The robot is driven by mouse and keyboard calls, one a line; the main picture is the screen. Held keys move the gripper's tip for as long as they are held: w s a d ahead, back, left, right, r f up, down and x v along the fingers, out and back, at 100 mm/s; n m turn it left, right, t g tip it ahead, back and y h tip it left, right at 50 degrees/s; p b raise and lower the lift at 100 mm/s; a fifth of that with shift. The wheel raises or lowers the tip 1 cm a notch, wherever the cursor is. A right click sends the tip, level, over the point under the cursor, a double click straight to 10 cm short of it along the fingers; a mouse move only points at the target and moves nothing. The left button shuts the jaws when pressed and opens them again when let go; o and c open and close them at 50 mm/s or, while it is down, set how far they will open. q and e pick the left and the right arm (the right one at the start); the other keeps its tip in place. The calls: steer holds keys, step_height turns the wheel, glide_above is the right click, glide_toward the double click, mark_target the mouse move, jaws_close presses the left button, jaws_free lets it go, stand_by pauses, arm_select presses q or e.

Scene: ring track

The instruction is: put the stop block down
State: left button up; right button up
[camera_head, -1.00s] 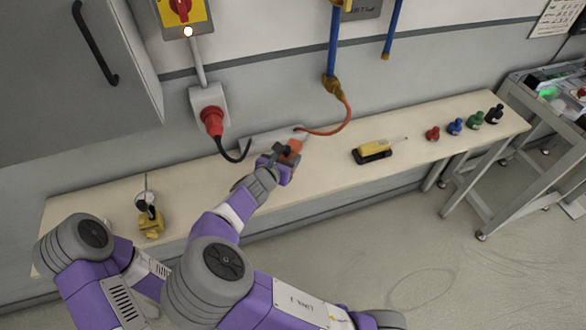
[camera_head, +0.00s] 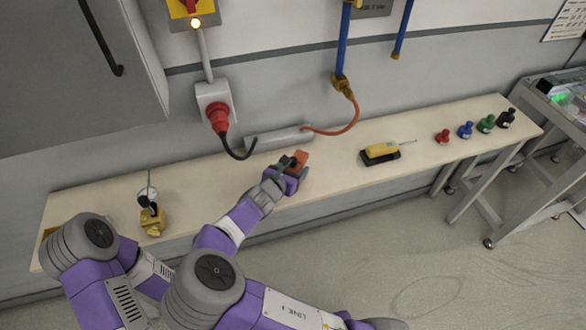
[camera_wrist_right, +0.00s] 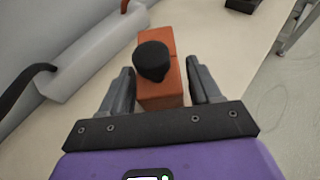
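The stop block is an orange block with a black round knob. In the right wrist view the stop block (camera_wrist_right: 160,92) lies between the two fingers of my right gripper (camera_wrist_right: 160,80), with the fingers close along both sides. In the head view the stop block (camera_head: 300,157) is at my right gripper (camera_head: 291,168), over the bench just in front of the grey bar (camera_head: 278,138). Whether its underside touches the bench is hidden. My left gripper (camera_head: 151,205) is at the left of the bench, by a yellow piece and a round dial; its fingers are unclear.
The wooden bench (camera_head: 340,150) is clear around the stop block. A yellow tool on a black holder (camera_head: 380,153) lies to the right. Several coloured knobs (camera_head: 466,130) stand further right. An orange hose (camera_head: 340,128) and a black cable (camera_head: 238,153) hang near the grey bar.

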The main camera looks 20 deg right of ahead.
steer(key=shift+o, duration=0.8)
steer(key=shift+r, duration=0.15)
steer(key=p+v, duration=0.4)
steer(key=v, duration=0.8)
